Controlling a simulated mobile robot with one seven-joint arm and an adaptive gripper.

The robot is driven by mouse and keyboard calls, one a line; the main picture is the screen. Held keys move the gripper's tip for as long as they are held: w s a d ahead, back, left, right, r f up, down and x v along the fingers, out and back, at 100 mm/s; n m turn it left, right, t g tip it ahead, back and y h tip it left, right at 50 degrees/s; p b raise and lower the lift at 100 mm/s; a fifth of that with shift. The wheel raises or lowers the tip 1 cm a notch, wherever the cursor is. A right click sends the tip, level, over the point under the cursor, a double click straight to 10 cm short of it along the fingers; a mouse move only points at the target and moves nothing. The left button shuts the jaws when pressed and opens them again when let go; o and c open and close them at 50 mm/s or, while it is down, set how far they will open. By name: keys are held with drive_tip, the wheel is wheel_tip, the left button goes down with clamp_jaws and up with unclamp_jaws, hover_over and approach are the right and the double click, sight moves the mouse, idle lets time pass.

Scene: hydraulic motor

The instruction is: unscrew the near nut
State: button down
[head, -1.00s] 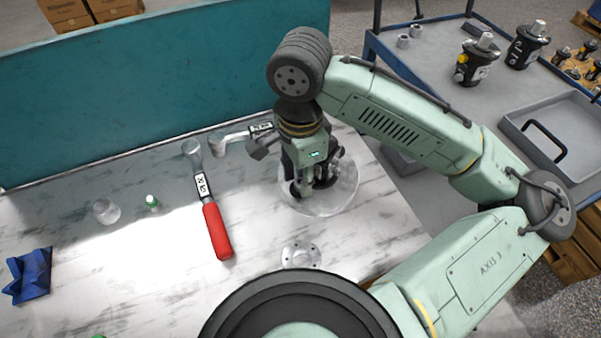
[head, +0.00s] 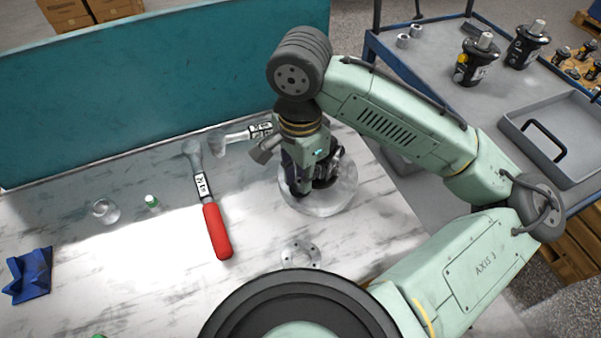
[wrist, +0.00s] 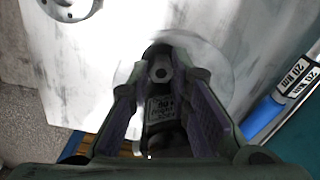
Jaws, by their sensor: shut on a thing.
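The black hydraulic motor (wrist: 165,108) stands on the round plate (head: 340,200), mostly covered by my gripper in the head view. My gripper (head: 315,188) points down over the motor. In the wrist view its two fingers (wrist: 160,73) come together around a small round part at the motor's flange, which I take for the near nut (wrist: 160,72). The fingers are shut on it. The nut's sides and thread are hidden, and I cannot tell how far it is screwed on.
A red-handled wrench (head: 216,232) lies left of the plate and another wrench (head: 240,134) lies behind. A metal flange (head: 300,254) lies in front. A blue part (head: 30,273) is at far left. A teal panel (head: 130,90) closes the back.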

drive_tip(key=n, duration=0.3)
drive_tip(key=shift+w+r+n, duration=0.1)
drive_tip(key=shift+w+n, duration=0.05)
drive_tip(key=shift+n, duration=0.25)
drive_tip(key=c, duration=1.7)
unclamp_jaws()
drive_tip(key=m, duration=0.5)
drive_tip(key=shift+m, duration=0.4)
drive_tip(key=shift+c, duration=0.5)
